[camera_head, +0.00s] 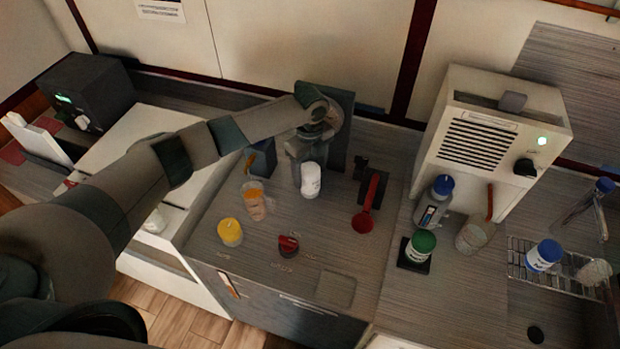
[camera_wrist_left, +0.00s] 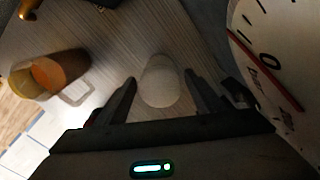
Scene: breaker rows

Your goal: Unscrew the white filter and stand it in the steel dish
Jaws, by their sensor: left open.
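The white filter (camera_head: 311,180) is a short upright white cylinder in front of the dark upright panel at the back of the middle counter. It also shows in the left wrist view (camera_wrist_left: 160,82), between the two dark fingers. My left gripper (camera_head: 307,164) is at the filter, its fingers open on either side, with a gap visible on each side in the wrist view. What joins the filter's top to anything is hidden by my gripper. I cannot make out a steel dish for sure. My right gripper is not in view.
A clear cup with orange contents (camera_head: 254,201) stands left of the filter, a red ladle-like tool (camera_head: 367,205) right. A yellow pot (camera_head: 230,232) and red knob (camera_head: 288,245) are nearer. A dial gauge (camera_wrist_left: 275,50) is close beside my gripper.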

